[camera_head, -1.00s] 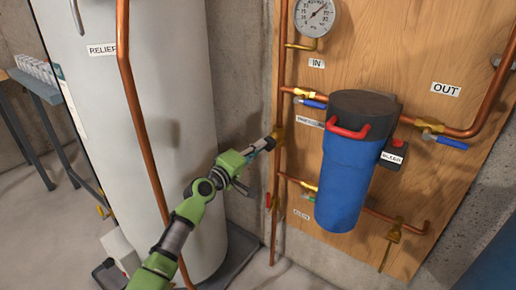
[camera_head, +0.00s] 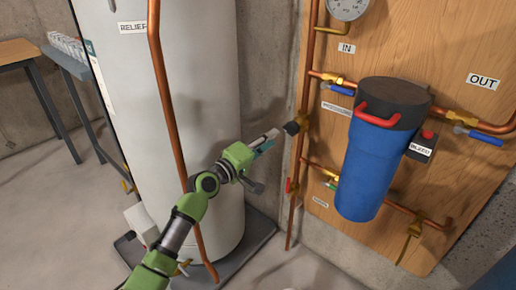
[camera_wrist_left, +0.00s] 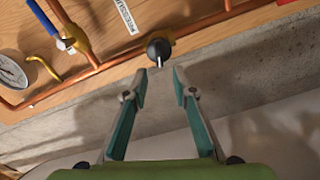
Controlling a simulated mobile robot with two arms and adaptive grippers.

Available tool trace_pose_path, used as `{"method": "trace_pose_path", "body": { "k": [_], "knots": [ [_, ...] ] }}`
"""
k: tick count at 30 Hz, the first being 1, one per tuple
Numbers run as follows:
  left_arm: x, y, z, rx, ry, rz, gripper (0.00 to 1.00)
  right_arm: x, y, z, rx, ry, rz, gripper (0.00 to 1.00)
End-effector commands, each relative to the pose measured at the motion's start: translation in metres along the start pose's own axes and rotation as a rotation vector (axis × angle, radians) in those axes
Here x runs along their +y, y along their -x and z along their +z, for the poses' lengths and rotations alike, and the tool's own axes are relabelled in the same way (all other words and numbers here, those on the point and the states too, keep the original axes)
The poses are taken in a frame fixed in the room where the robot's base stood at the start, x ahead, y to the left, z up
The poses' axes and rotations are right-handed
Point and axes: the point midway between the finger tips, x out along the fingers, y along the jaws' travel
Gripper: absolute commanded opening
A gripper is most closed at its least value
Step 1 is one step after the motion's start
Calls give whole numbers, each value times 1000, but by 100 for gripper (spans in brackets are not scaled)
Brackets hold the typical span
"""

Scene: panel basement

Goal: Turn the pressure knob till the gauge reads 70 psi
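The pressure knob is a small black round knob (camera_head: 291,128) on a brass body at the vertical copper pipe left of the wooden panel. In the left wrist view the knob (camera_wrist_left: 159,48) sits just beyond the fingertips, roughly between their lines. My left gripper (camera_head: 280,134) points at it. In the wrist view its two fingers (camera_wrist_left: 165,70) are apart with nothing between them. The pressure gauge (camera_head: 347,6) is cut off by the top edge of the head view. It also shows at the left edge of the wrist view (camera_wrist_left: 12,74), too small to read. My right gripper is not in view.
A blue filter housing (camera_head: 367,172) with a red handle hangs on the wooden panel (camera_head: 450,70), right of the knob. Copper pipes and blue-handled valves (camera_head: 341,89) surround it. A large white tank (camera_head: 205,110) stands left, behind my arm. A red valve handle (camera_head: 288,185) is below the knob.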

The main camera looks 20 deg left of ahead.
Motion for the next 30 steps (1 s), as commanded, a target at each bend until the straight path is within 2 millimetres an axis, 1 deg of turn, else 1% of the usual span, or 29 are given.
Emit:
{"method": "trace_pose_path", "body": {
  "k": [1,3,6,10,14,26,29,30],
  "knots": [
    [-1,11,1,-1,-1,-2,25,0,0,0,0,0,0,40],
    [-2,25,0,0,-2,-2,25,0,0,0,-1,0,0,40],
    [-1,41,1,-1,-2,-2,25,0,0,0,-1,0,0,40],
    [-1,54,0,-1,0,-2,25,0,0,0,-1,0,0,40],
    [0,59,0,-1,0,-1,25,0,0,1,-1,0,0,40],
    [0,59,0,-1,0,-1,25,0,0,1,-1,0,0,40],
    [-9,61,8,-14,-17,-21,25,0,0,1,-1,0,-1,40],
    [-17,63,16,-26,-36,-41,25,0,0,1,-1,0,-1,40]
  ]
}}
